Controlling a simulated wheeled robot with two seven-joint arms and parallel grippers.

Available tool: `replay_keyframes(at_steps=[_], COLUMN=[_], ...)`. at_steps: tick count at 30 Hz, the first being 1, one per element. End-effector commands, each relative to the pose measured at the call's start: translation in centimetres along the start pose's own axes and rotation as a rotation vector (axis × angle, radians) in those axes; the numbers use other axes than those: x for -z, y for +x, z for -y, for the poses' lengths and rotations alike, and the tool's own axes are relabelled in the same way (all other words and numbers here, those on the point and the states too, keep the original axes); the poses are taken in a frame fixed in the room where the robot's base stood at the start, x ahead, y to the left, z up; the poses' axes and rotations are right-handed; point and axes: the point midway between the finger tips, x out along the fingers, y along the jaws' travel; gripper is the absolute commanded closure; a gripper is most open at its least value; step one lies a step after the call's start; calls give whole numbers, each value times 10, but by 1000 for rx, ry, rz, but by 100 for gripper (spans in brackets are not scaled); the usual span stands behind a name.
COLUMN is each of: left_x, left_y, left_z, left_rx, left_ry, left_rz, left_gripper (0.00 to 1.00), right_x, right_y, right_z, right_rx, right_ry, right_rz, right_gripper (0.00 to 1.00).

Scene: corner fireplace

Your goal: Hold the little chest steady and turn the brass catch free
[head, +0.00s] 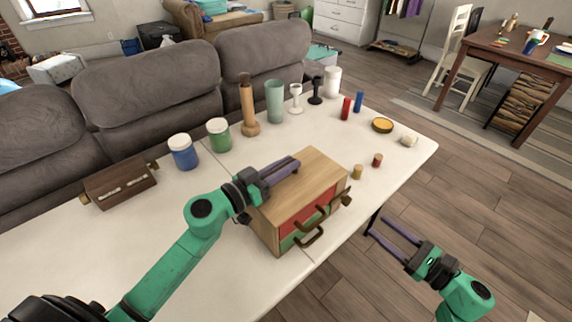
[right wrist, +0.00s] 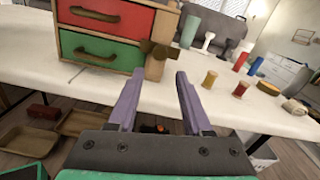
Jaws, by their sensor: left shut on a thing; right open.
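The little chest (head: 318,165) is a wooden box on the white table, with a red drawer above a green drawer, each with a dark brass handle. It also shows at the upper left of the right wrist view (right wrist: 163,20). The brass catch (right wrist: 158,49) sits on the right front post, beside the drawers; it also shows in the head view (head: 346,198). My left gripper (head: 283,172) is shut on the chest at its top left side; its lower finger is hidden. My right gripper (right wrist: 155,82) is open and empty, in front of and below the catch, apart from it.
Small red and yellow spools (head: 358,172) stand right of the chest. Jars, a green cup (head: 275,101) and a wooden bottle stand behind it. A dark wooden box (head: 120,184) lies at the left. Trays (right wrist: 30,140) lie below the table. Space around my right gripper is free.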

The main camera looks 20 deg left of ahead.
Motion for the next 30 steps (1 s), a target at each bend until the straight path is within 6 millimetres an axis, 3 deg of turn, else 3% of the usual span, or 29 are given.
replay_keyframes(at_steps=[11, 12, 13, 19, 30], left_x=[0, 0, 0, 0, 0], left_y=[0, 0, 0, 0, 0], left_z=[0, 0, 0, 0, 0], left_rx=[0, 0, 0, 0, 0], left_ry=[-3, -3, -3, -3, -3], left_rz=[0, 0, 0, 0, 0], left_gripper=[100, 100, 100, 100, 100], right_x=[0, 0, 0, -2, -49], right_y=[0, 0, 0, 0, -4], right_z=[0, 0, 0, 0, 8], right_rx=[0, 0, 0, -6, -60], right_ry=[0, 0, 0, 1, 130], right_rz=[0, 0, 0, -7, -337], right_gripper=[50, 46, 35, 34, 34])
